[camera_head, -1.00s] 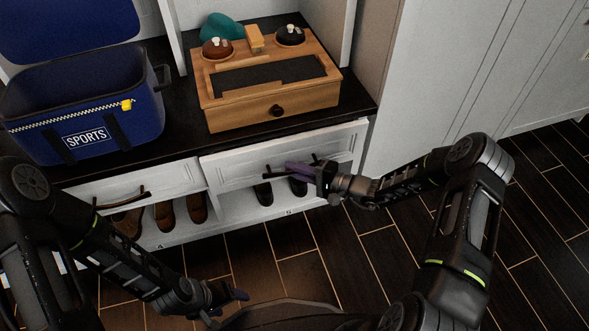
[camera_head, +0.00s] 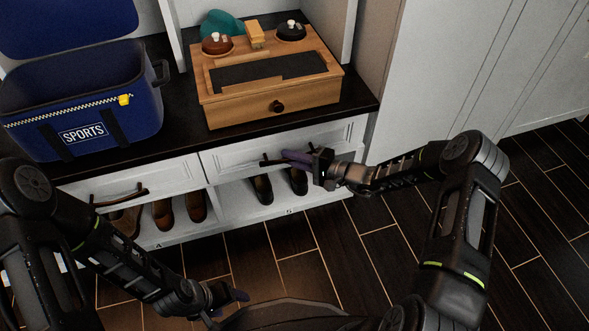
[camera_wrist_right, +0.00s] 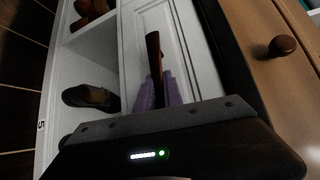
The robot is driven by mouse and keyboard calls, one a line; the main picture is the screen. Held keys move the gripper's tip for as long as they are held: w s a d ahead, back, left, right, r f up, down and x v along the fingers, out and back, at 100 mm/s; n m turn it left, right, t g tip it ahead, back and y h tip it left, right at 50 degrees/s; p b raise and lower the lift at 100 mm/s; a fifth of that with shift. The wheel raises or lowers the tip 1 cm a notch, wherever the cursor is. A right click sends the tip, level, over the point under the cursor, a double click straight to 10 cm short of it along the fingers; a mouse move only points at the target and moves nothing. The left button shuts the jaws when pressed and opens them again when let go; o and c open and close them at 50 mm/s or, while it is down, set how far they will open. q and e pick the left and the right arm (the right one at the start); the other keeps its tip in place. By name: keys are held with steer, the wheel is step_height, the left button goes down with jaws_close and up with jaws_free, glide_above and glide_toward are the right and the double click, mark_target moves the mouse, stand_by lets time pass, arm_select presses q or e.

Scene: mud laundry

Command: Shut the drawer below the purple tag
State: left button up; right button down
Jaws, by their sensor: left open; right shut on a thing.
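The right-hand white drawer (camera_head: 345,134) sits under the dark countertop and looks flush or nearly so with the cabinet. Its dark bar handle (camera_head: 268,161) also shows in the wrist view (camera_wrist_right: 153,48). My right gripper (camera_head: 300,157) is shut on this handle, its purple fingers (camera_wrist_right: 158,92) on either side of the bar. The left-hand drawer (camera_head: 165,176) has a similar handle (camera_head: 120,196) and looks closed. I cannot make out a purple tag in either view. My left gripper (camera_head: 240,296) is low over the floor, away from the drawers, and open.
A blue sports bag (camera_head: 85,110) and a wooden shoe-care box (camera_head: 235,113) stand on the countertop (camera_head: 180,139). Several shoes (camera_head: 164,214) sit in the open cubbies below the drawers. Dark floor (camera_head: 300,270) in front is clear.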

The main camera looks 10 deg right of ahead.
steer(key=shift+w, duration=0.4)
steer(key=c, duration=1.5)
jaws_free()
arm_select(q)
steer(key=shift+f, duration=0.25)
step_height(320, 180, up, 2)
steer(key=shift+s+r+p, duration=0.15)
steer(key=shift+p, duration=1)
arm_select(e)
steer(key=v, duration=0.7)
steer(key=shift+s+d, duration=0.25)
steer(key=shift+d, duration=0.05)
